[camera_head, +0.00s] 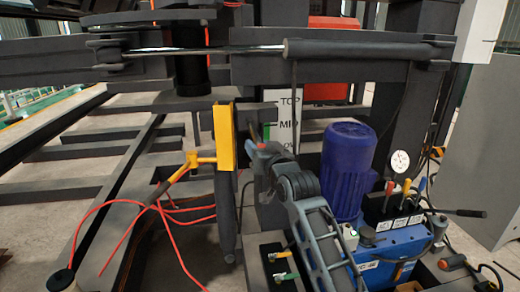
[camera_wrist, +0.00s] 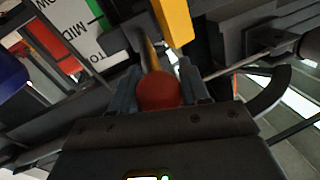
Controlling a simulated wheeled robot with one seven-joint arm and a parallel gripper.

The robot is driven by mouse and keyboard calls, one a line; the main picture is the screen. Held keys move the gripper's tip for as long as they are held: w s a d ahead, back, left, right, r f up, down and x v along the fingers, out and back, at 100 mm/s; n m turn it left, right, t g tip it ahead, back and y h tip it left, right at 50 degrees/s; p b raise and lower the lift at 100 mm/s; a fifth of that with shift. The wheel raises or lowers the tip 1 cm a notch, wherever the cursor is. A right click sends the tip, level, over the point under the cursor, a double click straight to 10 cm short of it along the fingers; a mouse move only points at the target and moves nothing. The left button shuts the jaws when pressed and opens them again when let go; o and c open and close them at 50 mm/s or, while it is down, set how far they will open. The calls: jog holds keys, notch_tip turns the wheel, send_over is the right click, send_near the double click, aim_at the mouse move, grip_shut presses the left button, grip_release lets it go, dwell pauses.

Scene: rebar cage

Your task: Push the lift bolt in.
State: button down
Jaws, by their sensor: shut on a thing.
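The lift bolt has a rounded red-orange knob (camera_wrist: 158,91), seen in the wrist view between my two fingers. A brassy shaft runs from behind it toward the dark steel frame. How deep the shaft sits cannot be told. My gripper (camera_wrist: 160,78) is shut on the knob, with one grey finger on each side. In the head view, my gripper (camera_head: 264,158) is at the dark post beside the scale plate, and a small orange bit of the knob (camera_head: 262,146) shows.
A yellow bracket (camera_head: 225,135) with a trailing red cable (camera_head: 170,225) stands just left of my gripper. A blue motor (camera_head: 347,170) and a blue hydraulic unit (camera_head: 400,245) with levers and a gauge stand at the right. A horizontal cylinder (camera_head: 350,49) spans above.

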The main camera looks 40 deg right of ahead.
aim_at(257, 138)
jog(key=x, duration=0.2)
jog(key=b+x, duration=0.1)
jog(key=shift+w+d, duration=0.2)
jog(key=shift+d, duration=0.25)
jog(key=shift+w+d, duration=0.15)
jog(key=shift+w, duration=0.05)
jog(key=shift+r, duration=0.1)
jog(key=c, duration=0.6)
grip_release()
jog(key=shift+w+d, duration=0.1)
jog(key=v, duration=0.7)
jog(key=shift+s, duration=0.35)
